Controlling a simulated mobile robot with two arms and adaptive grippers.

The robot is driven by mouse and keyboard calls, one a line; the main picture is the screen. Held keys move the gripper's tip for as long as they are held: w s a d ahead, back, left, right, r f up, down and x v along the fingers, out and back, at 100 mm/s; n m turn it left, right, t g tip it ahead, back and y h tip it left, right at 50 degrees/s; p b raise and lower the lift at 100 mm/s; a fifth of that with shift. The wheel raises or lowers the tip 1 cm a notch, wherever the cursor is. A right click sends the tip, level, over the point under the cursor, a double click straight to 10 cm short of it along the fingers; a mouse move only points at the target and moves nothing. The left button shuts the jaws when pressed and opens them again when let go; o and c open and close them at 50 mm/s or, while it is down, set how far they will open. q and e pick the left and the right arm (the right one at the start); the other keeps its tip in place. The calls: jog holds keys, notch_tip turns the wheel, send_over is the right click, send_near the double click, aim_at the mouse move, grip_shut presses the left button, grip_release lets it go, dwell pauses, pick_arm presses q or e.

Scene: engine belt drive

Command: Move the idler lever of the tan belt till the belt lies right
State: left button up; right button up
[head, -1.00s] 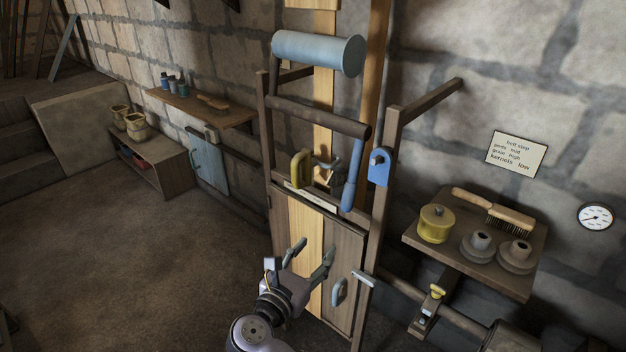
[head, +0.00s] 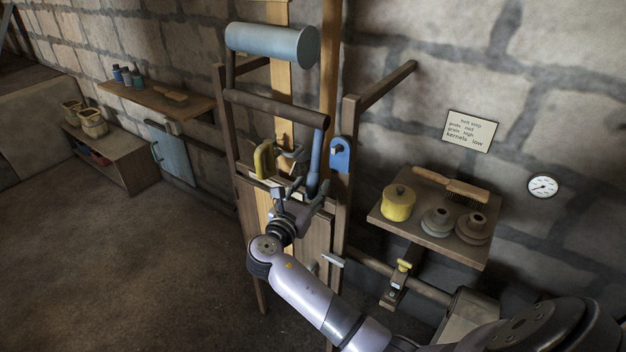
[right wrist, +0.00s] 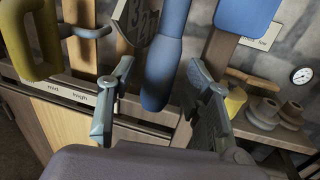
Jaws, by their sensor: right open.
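The tan belt (head: 282,95) is a pale upright strip that runs down through the wooden frame, behind the blue roller (head: 270,44). A blue lever (head: 316,160) hangs from the dark crossbar; its thick handle also shows in the right wrist view (right wrist: 165,65). My right gripper (head: 305,188) is open at the lever's lower end. In the right wrist view, the handle shows between my two spread fingers (right wrist: 160,75), with gaps on both sides; I cannot tell how deep it sits. My left gripper is out of view.
A shelf (head: 400,224) at right bears a yellow pot, a brush and spools. Floor at left is clear.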

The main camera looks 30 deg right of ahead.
jog(key=shift+x, duration=1.1)
grip_shut()
